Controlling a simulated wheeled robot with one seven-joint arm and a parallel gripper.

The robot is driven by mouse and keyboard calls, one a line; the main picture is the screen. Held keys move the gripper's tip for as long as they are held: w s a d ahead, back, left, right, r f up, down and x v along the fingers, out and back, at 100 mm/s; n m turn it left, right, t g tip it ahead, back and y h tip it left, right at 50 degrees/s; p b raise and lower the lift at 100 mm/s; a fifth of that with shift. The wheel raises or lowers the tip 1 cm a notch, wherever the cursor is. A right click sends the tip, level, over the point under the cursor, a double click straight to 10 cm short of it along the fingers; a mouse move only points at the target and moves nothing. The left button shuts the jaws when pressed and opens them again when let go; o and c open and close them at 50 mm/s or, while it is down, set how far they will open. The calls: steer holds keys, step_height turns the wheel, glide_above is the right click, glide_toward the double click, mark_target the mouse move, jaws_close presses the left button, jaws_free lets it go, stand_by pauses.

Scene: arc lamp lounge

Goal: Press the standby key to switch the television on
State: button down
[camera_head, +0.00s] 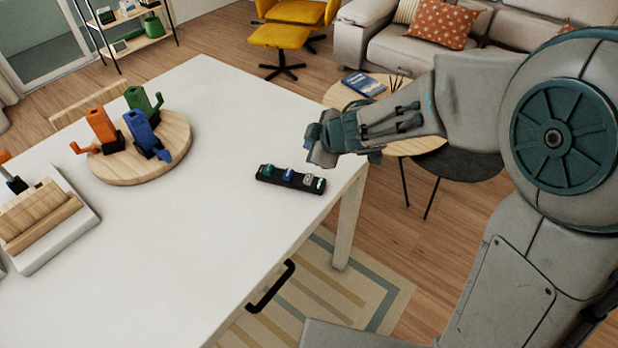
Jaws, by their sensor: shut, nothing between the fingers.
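A black key strip (278,180) lies on the white table (215,240) near its right edge. It carries a row of small keys: a teal key (266,170), a blue key (289,174), a pale grey key (307,180) and a green-and-white key (319,185) at the right end. I cannot tell from their markings which is the standby key. My gripper (318,154) is shut and empty. It appears just above and behind the strip's right half, with some gap showing. No television is in view.
A round wooden board (150,172) with orange, green and blue handled objects stands on the table's left. A white tray with wooden pieces (40,220) is at far left. A round side table (420,146) stands beyond the right edge. The table's middle is clear.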

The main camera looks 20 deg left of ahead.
mark_target(308, 175)
steer(key=shift+f+b, duration=4)
steer(key=shift+f, duration=0.2)
steer(key=shift+f, duration=0.1)
steer(key=shift+f, duration=0.3)
steer(key=shift+f+b, duration=0.8)
steer(key=shift+b, duration=0.15)
steer(key=shift+r+p, duration=1.25)
steer(key=shift+p, duration=0.15)
steer(key=shift+r, duration=0.15)
step_height(308, 175, up, 5)
steer(key=p, duration=0.5)
steer(key=shift+d, duration=0.1)
